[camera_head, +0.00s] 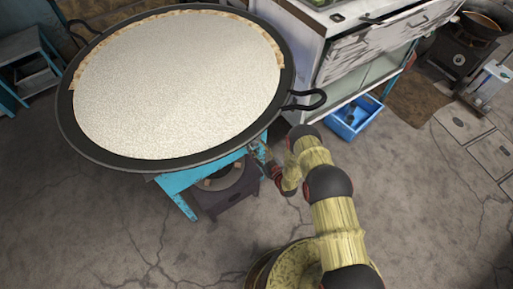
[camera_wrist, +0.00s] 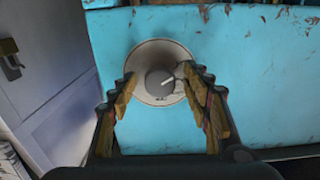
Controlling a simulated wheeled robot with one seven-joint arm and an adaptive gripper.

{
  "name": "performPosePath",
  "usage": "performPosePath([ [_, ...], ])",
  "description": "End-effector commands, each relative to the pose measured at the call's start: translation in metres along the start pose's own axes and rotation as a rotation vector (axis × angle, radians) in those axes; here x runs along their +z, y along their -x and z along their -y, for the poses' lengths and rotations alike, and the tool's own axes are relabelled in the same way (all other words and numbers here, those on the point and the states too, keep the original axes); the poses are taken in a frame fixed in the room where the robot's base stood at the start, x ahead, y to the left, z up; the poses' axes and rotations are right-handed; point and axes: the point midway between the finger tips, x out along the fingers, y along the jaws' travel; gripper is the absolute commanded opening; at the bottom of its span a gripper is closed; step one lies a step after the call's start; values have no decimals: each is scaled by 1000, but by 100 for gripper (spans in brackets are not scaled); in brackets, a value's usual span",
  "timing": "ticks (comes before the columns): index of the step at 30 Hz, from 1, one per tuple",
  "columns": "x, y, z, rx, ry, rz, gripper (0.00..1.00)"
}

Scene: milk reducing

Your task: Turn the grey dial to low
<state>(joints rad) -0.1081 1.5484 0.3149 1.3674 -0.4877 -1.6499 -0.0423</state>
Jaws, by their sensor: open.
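The grey dial (camera_wrist: 160,82) sits on a round pale plate (camera_wrist: 158,57) fixed to a turquoise panel (camera_wrist: 245,75) in the wrist view. A light pointer mark on the dial points to the right and slightly up. The small marking on the plate below the dial is too small to read. My gripper (camera_wrist: 163,82) is open, with one finger on each side of the plate and dial. I cannot tell whether the fingers touch it. In the head view my gripper (camera_head: 259,153) is at the turquoise stand (camera_head: 178,184) under the pan's rim, and the dial is hidden.
A wide black pan (camera_head: 90,139) of white milk stands above the turquoise stand, its handle (camera_head: 306,99) jutting right. A dark burner (camera_head: 225,190) is below. A white cabinet (camera_head: 300,40) and blue bin (camera_head: 352,118) stand behind.

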Motion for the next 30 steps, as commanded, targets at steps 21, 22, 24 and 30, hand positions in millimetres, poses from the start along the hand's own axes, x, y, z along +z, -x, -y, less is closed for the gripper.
performPosePath([
  [21, 0, -1, 0, 0, -1, 0, 23],
  [22, 0, -1, 0, 0, -1, 0, 21],
  [24, 0, -1, 0, 0, -1, 0, 17],
  [30, 0, -1, 0, 0, -1, 0, 6],
])
